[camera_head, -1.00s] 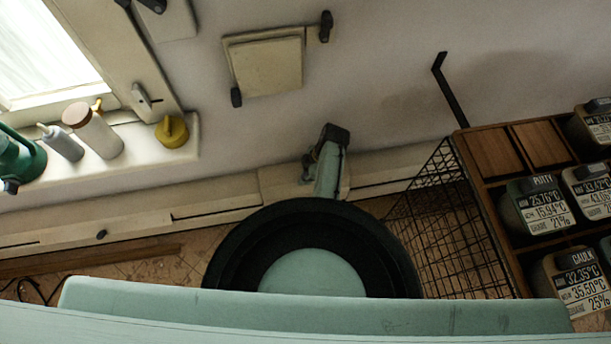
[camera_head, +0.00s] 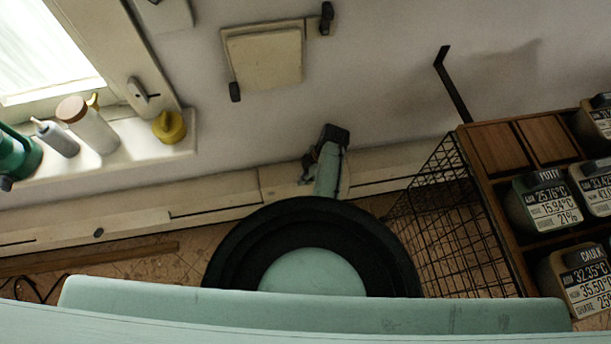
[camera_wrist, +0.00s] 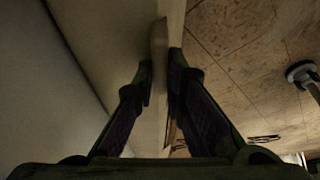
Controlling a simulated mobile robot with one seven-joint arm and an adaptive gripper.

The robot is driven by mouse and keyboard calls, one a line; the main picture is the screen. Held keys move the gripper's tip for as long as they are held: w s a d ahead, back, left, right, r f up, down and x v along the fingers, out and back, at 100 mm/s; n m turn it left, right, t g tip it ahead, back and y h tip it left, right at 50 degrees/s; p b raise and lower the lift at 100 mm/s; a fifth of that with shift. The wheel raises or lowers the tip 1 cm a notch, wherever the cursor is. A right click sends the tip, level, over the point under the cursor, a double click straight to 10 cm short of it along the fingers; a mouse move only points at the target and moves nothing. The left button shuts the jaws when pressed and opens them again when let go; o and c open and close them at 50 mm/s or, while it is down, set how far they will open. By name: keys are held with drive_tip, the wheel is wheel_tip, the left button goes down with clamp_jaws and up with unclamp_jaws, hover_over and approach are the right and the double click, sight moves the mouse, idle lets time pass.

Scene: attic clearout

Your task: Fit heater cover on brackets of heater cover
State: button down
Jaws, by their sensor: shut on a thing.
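In the wrist view my gripper (camera_wrist: 161,85) has its two dark fingers closed on the upright edge of a thin cream panel, seen edge-on, which I take to be the heater cover (camera_wrist: 159,45). In the head view a long cream panel (camera_head: 215,197) runs low along the wall, with dark slots and a dark knob. My teal arm crosses its middle, and the gripper's fingertips cannot be made out there. I cannot clearly separate cover from heater or wall in the head view. The brackets cannot be made out, nor can contact between cover and brackets.
A wire basket (camera_head: 440,220) and a wooden shelf (camera_head: 497,150) with labelled containers (camera_head: 545,202) stand at the right. Bottles (camera_head: 88,124) and a yellow can (camera_head: 169,127) stand on the windowsill. A brown board (camera_head: 90,257) lies on the floor at the left.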

drive_tip(key=shift+w+f+b, duration=0.15)
drive_tip(key=shift+f+b, duration=0.2)
drive_tip(key=shift+f, duration=0.05)
drive_tip(key=c, duration=1.8)
unclamp_jaws()
drive_tip(key=shift+r, duration=0.1)
drive_tip(key=shift+c, duration=0.2)
drive_tip(key=shift+o, duration=1.3)
drive_tip(key=shift+s, duration=0.2)
drive_tip(key=v, duration=1.2)
drive_tip(key=shift+w+d, duration=0.1)
drive_tip(key=shift+w, duration=0.05)
